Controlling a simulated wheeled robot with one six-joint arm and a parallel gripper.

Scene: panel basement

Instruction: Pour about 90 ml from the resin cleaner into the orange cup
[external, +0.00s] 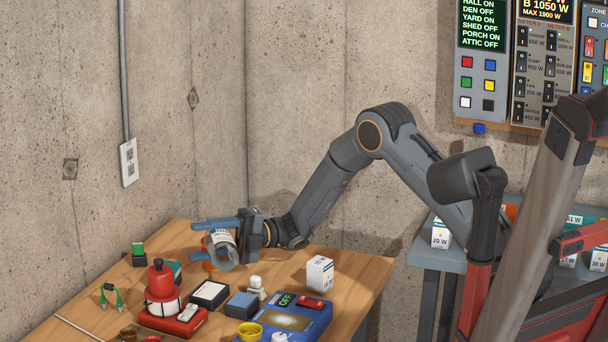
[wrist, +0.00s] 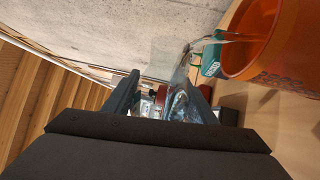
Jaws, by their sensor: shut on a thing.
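My gripper (external: 208,241) is shut on the resin cleaner (external: 223,249), a clear bottle with a pale label, tipped well over above the table. In the wrist view the clear bottle (wrist: 177,100) sits between my two dark fingers (wrist: 165,95). A clear stream (wrist: 212,41) runs from its mouth into the orange cup (wrist: 285,52). The cup's open rim faces the bottle's mouth in that view. In the external view only bits of orange show around the bottle and fingers, so the cup is mostly hidden. The liquid level in the cup cannot be seen.
Concrete walls stand close behind.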

